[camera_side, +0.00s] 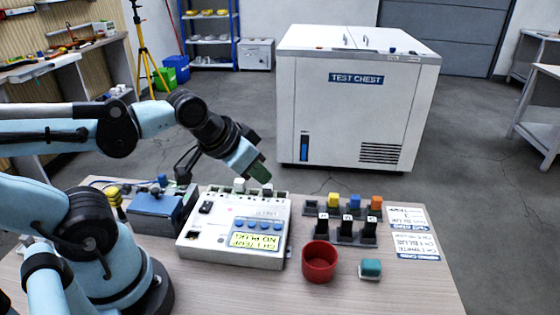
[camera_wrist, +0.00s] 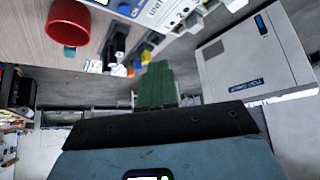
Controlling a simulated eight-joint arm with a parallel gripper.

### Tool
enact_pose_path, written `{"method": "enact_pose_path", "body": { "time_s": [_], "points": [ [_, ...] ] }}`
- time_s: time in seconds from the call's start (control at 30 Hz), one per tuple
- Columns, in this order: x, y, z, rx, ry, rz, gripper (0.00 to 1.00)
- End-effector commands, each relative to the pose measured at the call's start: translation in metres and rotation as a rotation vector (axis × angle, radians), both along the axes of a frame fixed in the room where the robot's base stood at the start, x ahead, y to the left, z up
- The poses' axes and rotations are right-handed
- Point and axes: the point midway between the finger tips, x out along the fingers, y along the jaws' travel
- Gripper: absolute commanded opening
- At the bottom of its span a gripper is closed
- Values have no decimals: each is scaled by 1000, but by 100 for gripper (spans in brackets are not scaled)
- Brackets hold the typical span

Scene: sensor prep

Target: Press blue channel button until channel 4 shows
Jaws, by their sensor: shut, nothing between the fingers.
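Which blue button is the channel button is not legible. Part of the box (camera_wrist: 165,12) shows at the top of the wrist view. My gripper (camera_side: 262,174) is above the box's back edge, apart from the buttons. Its green fingers (camera_wrist: 158,85) are together and empty.
A white plug (camera_side: 239,185) stands at the box's back edge. A blue device (camera_side: 153,208) stands left.

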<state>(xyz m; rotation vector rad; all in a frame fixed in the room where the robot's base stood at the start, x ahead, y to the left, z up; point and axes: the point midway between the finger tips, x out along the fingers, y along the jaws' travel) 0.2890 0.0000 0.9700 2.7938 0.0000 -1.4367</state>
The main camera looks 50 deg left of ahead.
Motion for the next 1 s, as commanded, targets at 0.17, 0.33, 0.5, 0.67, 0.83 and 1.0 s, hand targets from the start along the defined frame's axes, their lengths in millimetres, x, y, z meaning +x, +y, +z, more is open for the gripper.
{"method": "enact_pose_path", "body": {
  "time_s": [0.17,0.33,0.5,0.67,0.83,1.0],
  "points": [
    [0,0,0,-7,1,1,0],
    [-1,-5,-3,-103,16,16,0],
    [0,-18,-2,-285,23,30,0],
    [3,-27,4,-433,7,32,0],
    [6,-32,11,-518,-12,29,0],
    [6,-34,12,-535,-16,27,0]
  ]
}}
